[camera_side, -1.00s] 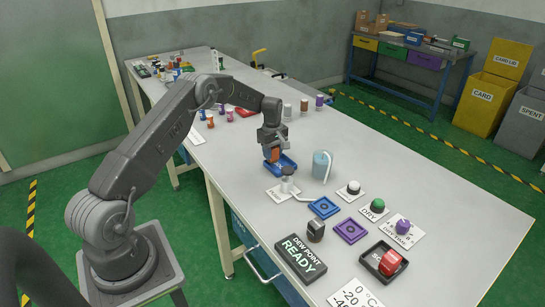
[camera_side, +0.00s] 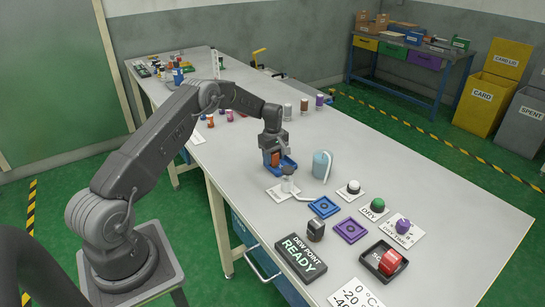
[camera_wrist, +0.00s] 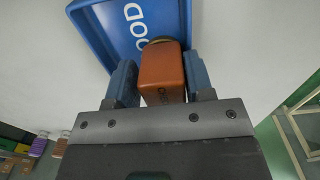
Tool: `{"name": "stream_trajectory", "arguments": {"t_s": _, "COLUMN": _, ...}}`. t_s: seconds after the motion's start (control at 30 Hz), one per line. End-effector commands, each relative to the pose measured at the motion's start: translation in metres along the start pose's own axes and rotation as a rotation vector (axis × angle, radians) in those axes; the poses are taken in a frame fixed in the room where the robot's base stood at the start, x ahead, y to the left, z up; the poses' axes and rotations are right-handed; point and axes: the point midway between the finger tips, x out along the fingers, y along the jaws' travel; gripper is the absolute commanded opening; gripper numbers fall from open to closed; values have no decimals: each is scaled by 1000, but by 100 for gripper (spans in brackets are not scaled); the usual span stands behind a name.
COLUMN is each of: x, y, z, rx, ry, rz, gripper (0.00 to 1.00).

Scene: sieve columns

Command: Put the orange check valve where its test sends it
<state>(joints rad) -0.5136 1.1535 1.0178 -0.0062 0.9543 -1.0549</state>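The orange check valve (camera_wrist: 163,72) is a block with dark lettering, standing between my gripper's two blue-grey fingers in the wrist view. In the side view, the valve (camera_side: 275,159) shows between the fingers at the blue tray. My gripper (camera_side: 274,158) points down and its fingers sit close against both sides of the valve. The blue tray (camera_wrist: 95,22) has white letters ending "OOD", the first part being hidden. The valve overlaps the tray's near part. I cannot tell whether the valve touches the tray floor. In the side view, the tray (camera_side: 289,165) is partly hidden by the gripper.
A grey-blue canister (camera_side: 321,165) with a pale tube stands just right of the tray.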

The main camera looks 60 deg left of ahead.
Motion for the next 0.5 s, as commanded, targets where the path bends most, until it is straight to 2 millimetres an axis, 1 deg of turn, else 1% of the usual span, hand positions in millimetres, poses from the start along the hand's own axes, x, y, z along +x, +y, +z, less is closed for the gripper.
{"name": "stream_trajectory", "arguments": {"t_s": 0.03, "x": 14, "y": -7, "z": 1, "rx": 3, "ry": -4, "rz": -20, "gripper": 50}}
{"name": "stream_trajectory", "arguments": {"t_s": 0.17, "x": 14, "y": -8, "z": 0, "rx": 4, "ry": -3, "rz": -23, "gripper": 62}}
{"name": "stream_trajectory", "arguments": {"t_s": 0.2, "x": 14, "y": -8, "z": 0, "rx": 4, "ry": -3, "rz": -24, "gripper": 64}}
{"name": "stream_trajectory", "arguments": {"t_s": 0.4, "x": 14, "y": -10, "z": -1, "rx": 3, "ry": -4, "rz": -27, "gripper": 64}}
{"name": "stream_trajectory", "arguments": {"t_s": 0.5, "x": 9, "y": -10, "z": -1, "rx": 2, "ry": -4, "rz": -27, "gripper": 64}}
